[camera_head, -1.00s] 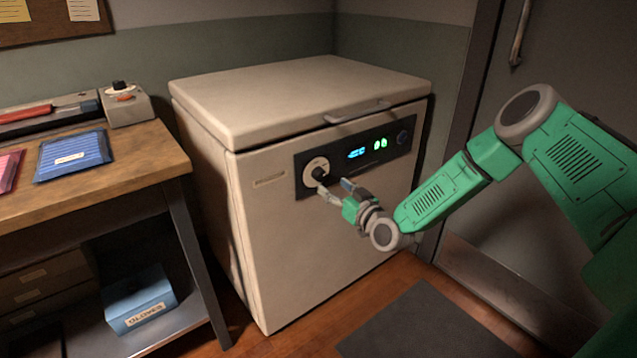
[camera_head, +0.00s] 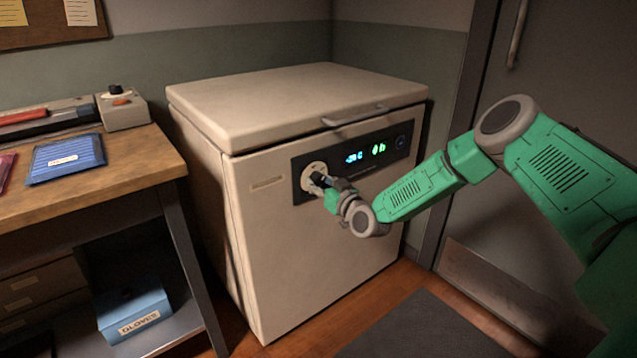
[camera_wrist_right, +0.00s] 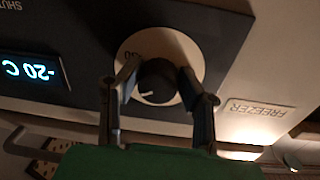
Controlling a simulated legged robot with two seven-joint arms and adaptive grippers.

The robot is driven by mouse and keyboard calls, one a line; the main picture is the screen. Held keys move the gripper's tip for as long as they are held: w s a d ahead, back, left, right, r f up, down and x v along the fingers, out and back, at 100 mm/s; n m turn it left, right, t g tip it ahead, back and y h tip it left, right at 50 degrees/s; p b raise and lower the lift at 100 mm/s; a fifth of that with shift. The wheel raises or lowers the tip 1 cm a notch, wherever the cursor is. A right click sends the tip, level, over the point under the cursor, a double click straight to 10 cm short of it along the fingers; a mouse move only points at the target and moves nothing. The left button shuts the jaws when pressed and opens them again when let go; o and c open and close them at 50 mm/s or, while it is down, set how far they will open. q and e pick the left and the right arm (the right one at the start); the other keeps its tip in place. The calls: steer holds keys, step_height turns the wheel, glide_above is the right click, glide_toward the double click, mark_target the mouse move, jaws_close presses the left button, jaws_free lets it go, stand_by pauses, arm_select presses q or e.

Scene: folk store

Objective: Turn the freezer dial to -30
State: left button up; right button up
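The freezer (camera_head: 300,110) is a pale chest with a dark control panel on its front. Its dial (camera_wrist_right: 157,82) is a black knob with a white pointer mark on a round cream plate (camera_head: 309,176). In the wrist view, which is upside down, the display (camera_wrist_right: 32,72) reads -20 C. My right gripper (camera_wrist_right: 160,75) has its two fingers on either side of the knob, very close to it; whether both press on it is unclear. In the head view the right gripper (camera_head: 322,182) covers part of the dial. My left gripper is not in view.
A wooden bench (camera_head: 100,178) stands left of the freezer with a blue packet (camera_head: 66,158) and a grey device on it. A blue box (camera_head: 133,305) sits on its lower shelf. A dark mat (camera_head: 430,325) lies on the floor. A grey door is at right.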

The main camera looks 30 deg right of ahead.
steer(key=shift+o, duration=0.2)
steer(key=shift+m, duration=0.4)
steer(key=m+b, duration=0.2)
steer(key=m, duration=0.3)
steer(key=shift+d, duration=0.1)
steer(key=m+b, duration=0.2)
steer(key=m, duration=0.3)
steer(key=shift+r+m+g, duration=0.1)
steer(key=shift+m+g, duration=0.2)
steer(key=shift+m, duration=0.1)
steer(key=shift+d, duration=0.1)
steer(key=o, duration=1.1)
steer(key=shift+s, duration=0.1)
